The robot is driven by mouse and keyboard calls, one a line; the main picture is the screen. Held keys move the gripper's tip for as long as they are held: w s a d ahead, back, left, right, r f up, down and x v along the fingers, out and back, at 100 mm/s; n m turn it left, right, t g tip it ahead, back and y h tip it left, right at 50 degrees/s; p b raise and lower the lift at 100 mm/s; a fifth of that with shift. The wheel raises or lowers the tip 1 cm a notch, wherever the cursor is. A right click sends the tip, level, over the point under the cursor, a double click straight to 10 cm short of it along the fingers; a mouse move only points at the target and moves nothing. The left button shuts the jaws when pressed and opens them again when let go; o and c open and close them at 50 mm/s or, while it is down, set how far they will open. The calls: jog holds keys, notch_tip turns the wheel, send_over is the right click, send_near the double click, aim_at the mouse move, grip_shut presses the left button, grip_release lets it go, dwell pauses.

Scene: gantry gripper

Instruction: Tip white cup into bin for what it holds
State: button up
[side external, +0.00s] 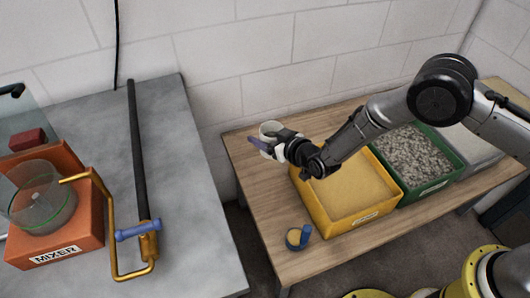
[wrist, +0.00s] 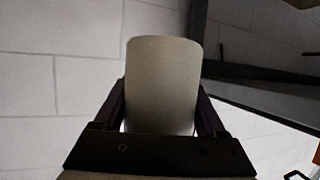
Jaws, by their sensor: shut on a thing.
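My gripper (side external: 264,147) is shut on the white cup (side external: 269,128), with a finger on each side of it. It holds the cup near the back left corner of the wooden table, left of the yellow bin. The cup looks roughly upright; what it holds cannot be made out. In the wrist view the cup (wrist: 163,85) fills the space between the fingers. The yellow bin (side external: 368,221) holds tan, sand-like material. The green bin (side external: 433,187) beside it holds grey gravel. A grey bin (side external: 482,150) is at the far right, partly behind my arm.
On the separate grey table (side external: 190,210) are an orange mixer (side external: 75,240) with a clear bowl and a dark bar with a yellow handle (side external: 115,230). A gap separates the tables. A white block wall stands behind.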

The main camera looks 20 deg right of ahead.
aim_at(270, 123)
notch_tip(270, 123, up, 4)
jog(key=shift+f, duration=0.15)
jog(key=shift+w+d, duration=0.15)
jog(key=shift+d, duration=0.5)
jog(key=w+d+m+h, duration=0.1)
jog(key=d+m+h, duration=0.25)
jog(key=d, duration=2.35)
jog(key=s+d+m+h, duration=0.15)
jog(key=s+d, duration=0.35)
jog(key=d, duration=0.8)
jog(key=s+d+m+h, duration=0.1)
jog(key=s+d+h, duration=0.1)
jog(key=s+d, duration=0.85)
notch_tip(270, 123, down, 10)
jog(key=s+a+m+g+y, duration=0.1)
jog(key=s+g+y, duration=0.1)
jog(key=g, duration=0.4)
jog(key=shift+a+f+m+y, duration=0.2)
jog(key=shift+m+y, duration=0.2)
jog(key=shift+y, duration=0.3)
